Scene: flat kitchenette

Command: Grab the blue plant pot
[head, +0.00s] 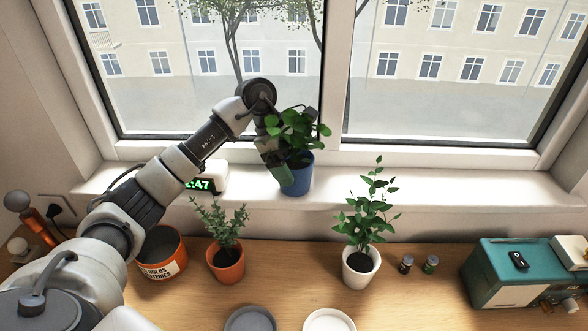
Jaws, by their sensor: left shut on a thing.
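The blue plant pot (298,181) holds a leafy green plant (297,128) and is at the white window sill, upright. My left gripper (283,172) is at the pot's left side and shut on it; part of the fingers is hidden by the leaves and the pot. I cannot tell whether the pot's base touches the sill. My right gripper is not in view.
A digital clock (203,184) stands on the sill left of the pot. Below, the wooden counter bears an orange pot (226,268), a white pot (361,272), an orange tin (160,262), two small jars, two plates and a teal box (500,275). The sill's right part is clear.

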